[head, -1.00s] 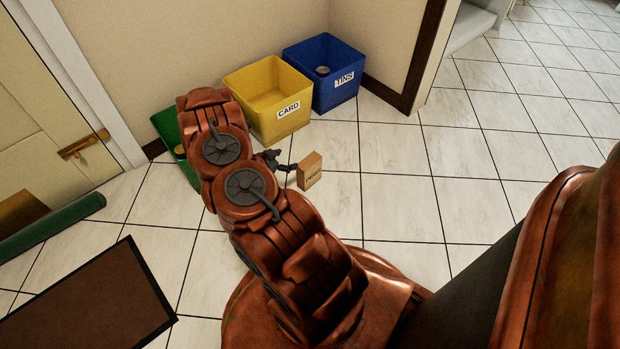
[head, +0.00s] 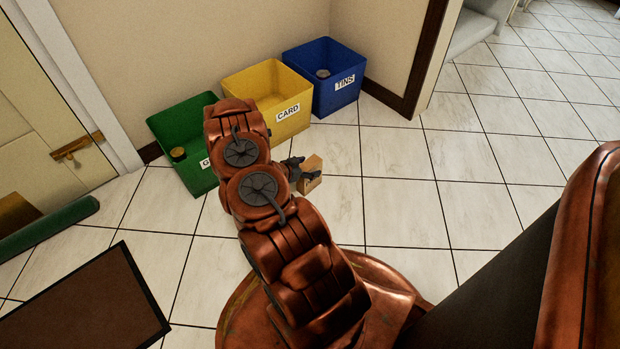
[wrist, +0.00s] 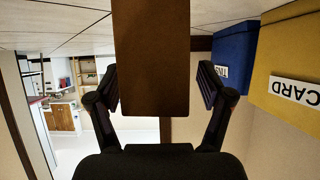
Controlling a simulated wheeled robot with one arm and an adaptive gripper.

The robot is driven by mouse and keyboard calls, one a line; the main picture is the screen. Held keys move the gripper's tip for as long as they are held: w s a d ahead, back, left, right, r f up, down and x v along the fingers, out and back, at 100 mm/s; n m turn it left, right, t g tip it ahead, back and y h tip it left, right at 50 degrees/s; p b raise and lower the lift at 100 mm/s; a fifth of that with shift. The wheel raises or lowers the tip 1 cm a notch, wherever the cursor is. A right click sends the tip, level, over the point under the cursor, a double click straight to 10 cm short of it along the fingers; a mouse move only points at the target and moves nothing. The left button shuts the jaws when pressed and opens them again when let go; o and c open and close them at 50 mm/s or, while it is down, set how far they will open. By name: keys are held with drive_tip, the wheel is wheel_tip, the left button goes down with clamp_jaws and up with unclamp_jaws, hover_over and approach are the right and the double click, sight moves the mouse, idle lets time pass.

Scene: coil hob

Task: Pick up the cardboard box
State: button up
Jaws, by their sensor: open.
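The small brown cardboard box (head: 314,163) stands on the tiled floor in front of the bins in the head view. My gripper (head: 304,173) is at the box, its dark fingers partly covering it. In the wrist view the box (wrist: 151,60) fills the middle of the picture, between the two open fingers of my gripper (wrist: 158,88). One finger is on either side of it. I cannot tell whether either finger touches it.
A yellow CARD bin (head: 265,83), a blue TINS bin (head: 338,92) and a green bin (head: 176,122) stand along the wall behind. The green bin is partly hidden by my arm. A dark mat (head: 80,310) lies at lower left. Floor to the right is clear.

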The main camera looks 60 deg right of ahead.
drive_tip(key=shift+d+f, duration=0.15)
drive_tip(key=shift+d, duration=0.15)
drive_tip(key=c, duration=1.1)
